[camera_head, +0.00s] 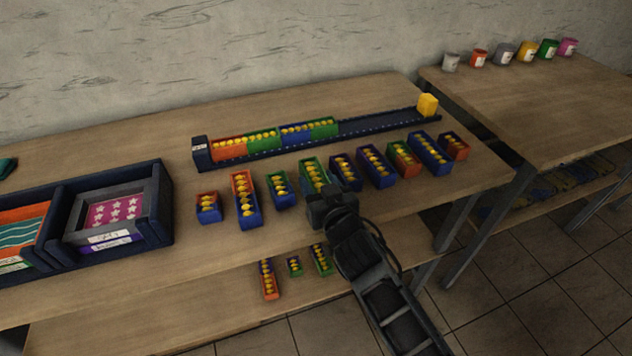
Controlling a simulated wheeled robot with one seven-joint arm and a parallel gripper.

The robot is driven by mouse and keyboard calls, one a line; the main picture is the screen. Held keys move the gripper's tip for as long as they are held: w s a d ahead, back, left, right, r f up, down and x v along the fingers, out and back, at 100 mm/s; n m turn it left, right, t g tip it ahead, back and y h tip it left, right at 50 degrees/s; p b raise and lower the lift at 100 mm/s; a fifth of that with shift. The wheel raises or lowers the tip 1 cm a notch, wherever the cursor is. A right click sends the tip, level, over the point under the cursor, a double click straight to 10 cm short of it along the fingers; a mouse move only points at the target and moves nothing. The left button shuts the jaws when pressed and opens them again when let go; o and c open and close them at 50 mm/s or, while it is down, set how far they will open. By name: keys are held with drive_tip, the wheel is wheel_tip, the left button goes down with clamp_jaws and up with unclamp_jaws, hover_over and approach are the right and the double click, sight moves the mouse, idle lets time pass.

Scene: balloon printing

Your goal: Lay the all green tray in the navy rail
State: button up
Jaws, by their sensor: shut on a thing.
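The all green tray (309,166), with yellow balls in it, is at my gripper (323,190), in the row of trays in front of the navy rail. My gripper is shut on its near end and hides part of it. Whether the tray is lifted off the table I cannot tell. The navy rail (378,124) runs along the back of the table. Its left part holds orange, green and blue sections with yellow balls.
Several blue, orange and mixed trays stand close on both sides, such as a blue one (352,184) just right. More trays (268,280) lie on the lower shelf. A navy bin (167,202) stands at left. Paint pots (527,52) stand on the other table.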

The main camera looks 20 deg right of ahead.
drive_tip(key=shift+w+f, duration=0.55)
drive_tip(key=shift+w, duration=0.2)
drive_tip(key=shift+f+b, duration=0.25)
drive_tip(key=shift+b, duration=0.15)
drive_tip(key=o, duration=1.1)
drive_tip(key=shift+c, duration=0.2)
drive_tip(key=shift+r, duration=0.1)
drive_tip(key=shift+s+a+r+b, duration=0.1)
drive_tip(key=shift+s+r, duration=0.25)
drive_tip(key=shift+s, duration=0.95)
drive_tip(key=shift+s+r+b, duration=0.1)
drive_tip(key=shift+s+r, duration=0.2)
drive_tip(key=shift+s, duration=0.95)
drive_tip(key=shift+s+a+r+b, duration=0.1)
drive_tip(key=shift+s+r, duration=0.25)
drive_tip(key=shift+s, duration=0.95)
